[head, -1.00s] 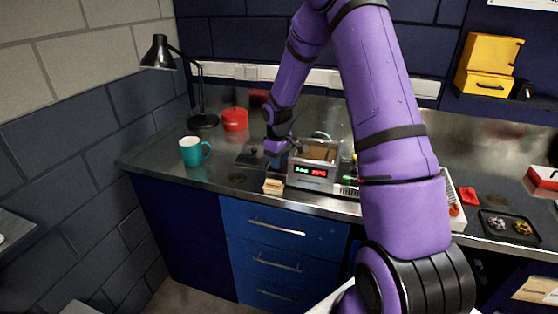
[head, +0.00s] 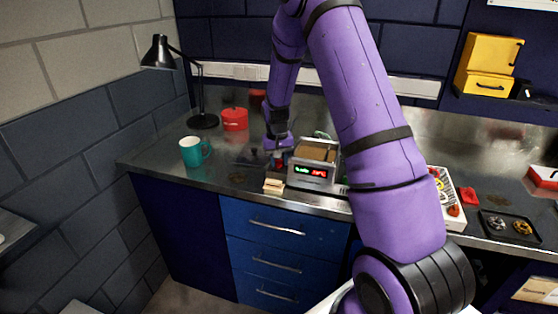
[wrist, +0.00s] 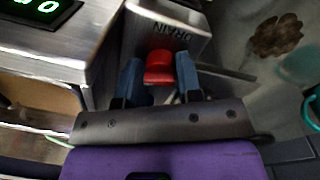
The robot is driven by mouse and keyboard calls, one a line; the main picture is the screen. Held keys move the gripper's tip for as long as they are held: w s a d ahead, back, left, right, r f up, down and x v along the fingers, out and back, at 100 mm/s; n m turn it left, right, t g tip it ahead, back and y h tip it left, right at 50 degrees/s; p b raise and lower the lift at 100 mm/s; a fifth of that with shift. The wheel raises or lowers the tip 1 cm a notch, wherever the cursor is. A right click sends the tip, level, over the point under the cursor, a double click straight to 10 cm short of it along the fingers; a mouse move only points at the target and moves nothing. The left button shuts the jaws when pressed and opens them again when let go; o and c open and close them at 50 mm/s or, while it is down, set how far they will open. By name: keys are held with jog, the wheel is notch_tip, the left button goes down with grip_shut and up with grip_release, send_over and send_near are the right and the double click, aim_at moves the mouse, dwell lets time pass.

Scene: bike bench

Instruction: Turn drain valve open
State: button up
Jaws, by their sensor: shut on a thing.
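The drain valve's red handle (wrist: 159,63) shows in the wrist view, beside a metal block marked DRAIN (wrist: 175,20). My gripper (wrist: 160,74) has its two blue fingers on either side of the red handle and is shut on it. In the head view my gripper (head: 279,160) is low at the left side of the metal bath (head: 311,172), which has a lit green and red display. The valve is mostly hidden by my gripper in the head view, and I cannot tell its exact angle there.
A teal mug (head: 193,152), a red pot (head: 235,120) and a black lamp (head: 160,53) stand to the left on the metal bench. A small wooden block (head: 274,186) lies near the front edge. A parts tray (head: 447,204) is to the right.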

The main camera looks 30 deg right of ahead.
jog(key=shift+a+m, duration=0.15)
jog(key=shift+m, duration=0.35)
jog(key=o, duration=0.9)
